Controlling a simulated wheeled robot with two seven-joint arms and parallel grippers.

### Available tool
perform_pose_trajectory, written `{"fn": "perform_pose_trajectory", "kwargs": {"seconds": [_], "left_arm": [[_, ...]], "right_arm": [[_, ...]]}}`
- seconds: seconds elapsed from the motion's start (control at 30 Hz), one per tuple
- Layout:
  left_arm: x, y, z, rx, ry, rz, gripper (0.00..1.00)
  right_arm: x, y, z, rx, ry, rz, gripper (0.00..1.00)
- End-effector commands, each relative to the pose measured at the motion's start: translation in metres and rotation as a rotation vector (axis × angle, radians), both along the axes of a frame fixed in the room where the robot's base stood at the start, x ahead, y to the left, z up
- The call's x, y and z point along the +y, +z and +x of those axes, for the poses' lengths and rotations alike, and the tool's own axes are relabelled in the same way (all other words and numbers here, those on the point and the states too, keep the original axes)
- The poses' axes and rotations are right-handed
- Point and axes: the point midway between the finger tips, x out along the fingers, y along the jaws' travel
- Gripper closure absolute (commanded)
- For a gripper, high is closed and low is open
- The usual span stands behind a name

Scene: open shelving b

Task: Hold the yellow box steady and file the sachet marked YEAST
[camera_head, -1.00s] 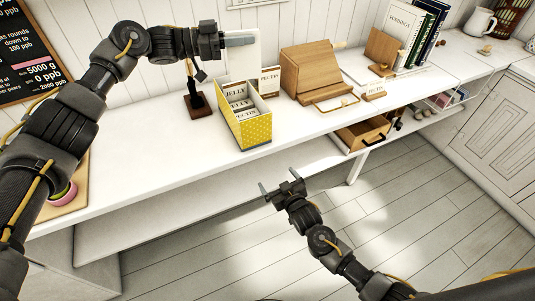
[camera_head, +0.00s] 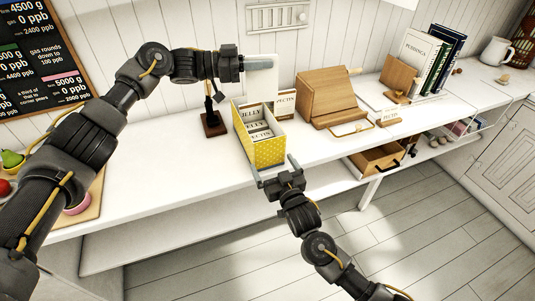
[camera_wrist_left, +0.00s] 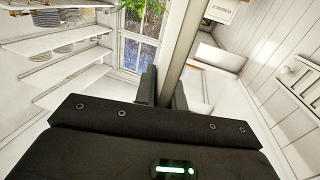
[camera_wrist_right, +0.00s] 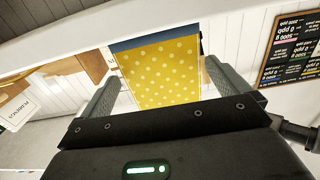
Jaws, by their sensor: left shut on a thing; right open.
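The yellow box (camera_head: 269,152) with white dots stands on the white counter, open at the top. It holds several upright cards, with JELLY and PECTIN lettering showing. My left gripper (camera_head: 257,62) is shut on a flat, pale upright piece (camera_head: 262,80) above and behind the box. No lettering on this piece is readable, so I cannot tell whether it is the YEAST sachet. It shows edge-on in the left wrist view (camera_wrist_left: 178,55). My right gripper (camera_head: 275,167) is open at the box's near end. In the right wrist view the dotted face (camera_wrist_right: 160,72) shows between its fingers; contact is unclear.
A dark-based stand (camera_head: 213,124) is left of the box. A wooden holder (camera_head: 330,98) stands to its right, with a PECTIN card (camera_head: 286,104) between them. The counter front near the box is clear.

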Motion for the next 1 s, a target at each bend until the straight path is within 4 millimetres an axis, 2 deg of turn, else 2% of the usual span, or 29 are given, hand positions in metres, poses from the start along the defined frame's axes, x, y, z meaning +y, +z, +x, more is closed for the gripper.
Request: {"fn": "perform_pose_trajectory", "kwargs": {"seconds": [0.2, 0.4, 0.6, 0.87, 1.0], "left_arm": [[0.0, 0.0, 0.0, 0.0, 0.0, 0.0, 1.0], [0.0, 0.0, 0.0, 0.0, 0.0, 0.0, 1.0], [0.0, 0.0, 0.0, 0.0, 0.0, 0.0, 1.0], [0.0, 0.0, 0.0, 0.0, 0.0, 0.0, 1.0], [0.0, 0.0, 0.0, 0.0, 0.0, 0.0, 1.0]], "right_arm": [[0.013, 0.001, 0.04, -0.001, -0.001, -0.001, 0.0], [0.021, 0.001, 0.064, -0.001, 0.0, -0.001, 0.0], [0.024, 0.0, 0.073, 0.0, 0.0, -0.001, 0.0], [0.024, 0.0, 0.074, 0.0, 0.0, 0.0, 0.0], [0.024, 0.0, 0.074, 0.0, 0.0, 0.0, 0.18]]}}
